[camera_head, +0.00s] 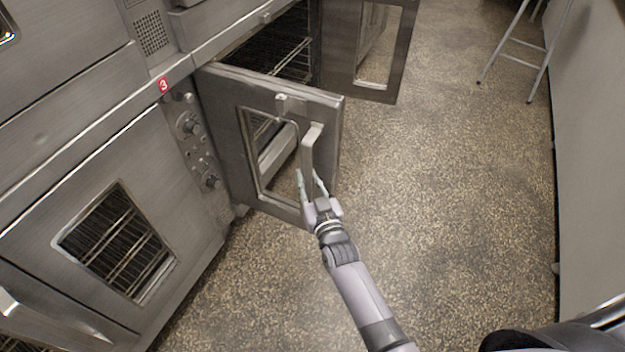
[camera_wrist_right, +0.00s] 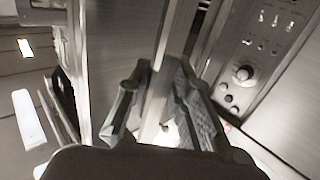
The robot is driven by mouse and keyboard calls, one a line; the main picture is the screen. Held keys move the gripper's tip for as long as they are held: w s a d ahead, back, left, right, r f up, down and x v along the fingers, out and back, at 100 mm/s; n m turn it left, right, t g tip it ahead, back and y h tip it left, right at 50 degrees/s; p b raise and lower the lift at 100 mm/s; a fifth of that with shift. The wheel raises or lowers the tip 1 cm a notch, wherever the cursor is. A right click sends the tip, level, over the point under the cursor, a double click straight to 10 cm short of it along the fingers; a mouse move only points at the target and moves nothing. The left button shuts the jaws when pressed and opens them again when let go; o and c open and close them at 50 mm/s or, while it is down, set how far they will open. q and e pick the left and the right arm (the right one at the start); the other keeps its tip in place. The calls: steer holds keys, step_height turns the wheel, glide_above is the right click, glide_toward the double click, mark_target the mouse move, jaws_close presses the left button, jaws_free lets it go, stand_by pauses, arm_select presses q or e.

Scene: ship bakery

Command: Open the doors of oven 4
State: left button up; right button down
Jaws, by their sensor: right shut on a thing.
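The near door (camera_head: 225,110) of an oven stands swung open, out over the floor, with a window and a vertical handle (camera_head: 310,148). My right gripper (camera_head: 309,180) is shut on the lower part of this handle. In the right wrist view the handle (camera_wrist_right: 156,105) lies between the two dark fingers. The far door (camera_head: 338,55) of the same oven is also open. Wire racks (camera_head: 292,62) show in the dark opening between the doors. No number shows on this oven. My left gripper is not in view.
A neighbouring oven (camera_head: 85,185) with a red 3 label (camera_head: 164,85) and control knobs (camera_head: 188,125) stands at left, its door shut. The speckled floor (camera_head: 450,190) is clear. A metal stand (camera_head: 520,55) is at the back right, beside a grey wall panel (camera_head: 595,150).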

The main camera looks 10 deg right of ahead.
steer(key=shift+w+a+r, duration=0.1)
steer(key=shift+a+r, duration=0.05)
steer(key=shift+r, duration=0.15)
steer(key=c, duration=1.8)
jaws_free()
steer(key=shift+o, duration=1.2)
steer(key=shift+a+f, duration=0.1)
steer(key=shift+f, duration=0.05)
steer(key=shift+o, duration=0.7)
steer(key=shift+f, duration=0.1)
steer(key=shift+d, duration=0.2)
steer(key=s, duration=1.2)
steer(key=shift+d, duration=0.4)
